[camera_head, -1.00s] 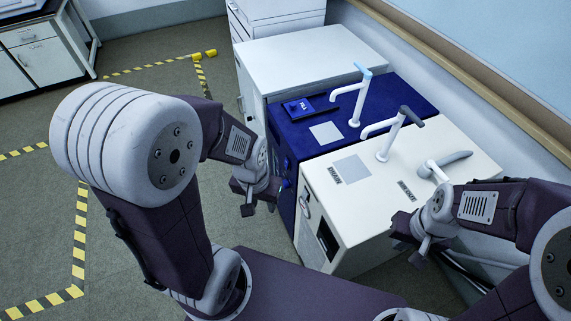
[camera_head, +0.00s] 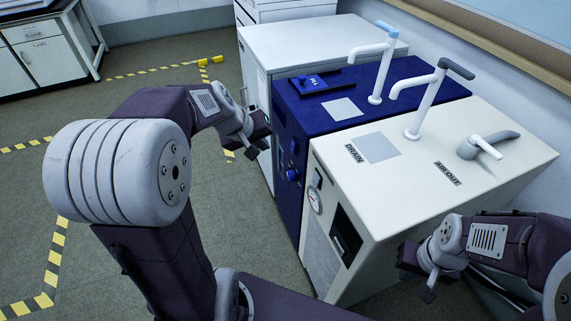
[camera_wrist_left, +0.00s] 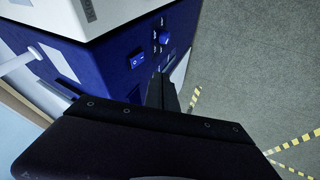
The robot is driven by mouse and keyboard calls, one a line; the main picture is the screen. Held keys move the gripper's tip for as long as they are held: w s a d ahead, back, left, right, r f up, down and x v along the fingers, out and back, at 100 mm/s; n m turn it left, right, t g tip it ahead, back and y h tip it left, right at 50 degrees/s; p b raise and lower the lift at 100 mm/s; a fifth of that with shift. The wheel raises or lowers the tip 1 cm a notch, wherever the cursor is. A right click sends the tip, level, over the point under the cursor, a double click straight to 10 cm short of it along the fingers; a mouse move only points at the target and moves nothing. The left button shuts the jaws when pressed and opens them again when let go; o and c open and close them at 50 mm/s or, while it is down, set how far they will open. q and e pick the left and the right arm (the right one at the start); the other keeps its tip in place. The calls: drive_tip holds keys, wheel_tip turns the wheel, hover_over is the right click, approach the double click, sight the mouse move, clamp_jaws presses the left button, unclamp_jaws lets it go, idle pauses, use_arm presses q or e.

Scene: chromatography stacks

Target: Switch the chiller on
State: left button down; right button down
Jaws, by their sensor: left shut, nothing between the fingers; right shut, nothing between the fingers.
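A blue machine (camera_head: 350,90), which I take to be the chiller, stands between two white ones. Blue controls (camera_head: 292,175) show on its front face. In the left wrist view, a blue rocker switch (camera_wrist_left: 137,58) and a round blue knob (camera_wrist_left: 163,37) sit on the blue front. My left gripper (camera_head: 262,130) is shut and empty, in front of the blue machine's upper front. Its dark fingers (camera_wrist_left: 165,90) show beside the switch in the wrist view; I cannot tell whether they touch the panel. My right gripper (camera_head: 428,288) is shut and empty, before the near white machine.
The near white machine (camera_head: 430,210) has a gauge (camera_head: 315,202), a tap (camera_head: 415,115) and DRAIN and AIR OUT labels. The far white cabinet (camera_head: 300,48) adjoins the blue one. A wall runs behind. Open floor (camera_head: 200,240) with striped tape lies left.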

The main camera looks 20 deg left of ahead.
sight(293, 147)
use_arm(q)
drive_tip(key=shift+w+a, duration=0.3)
use_arm(e)
drive_tip(key=shift+f, duration=0.45)
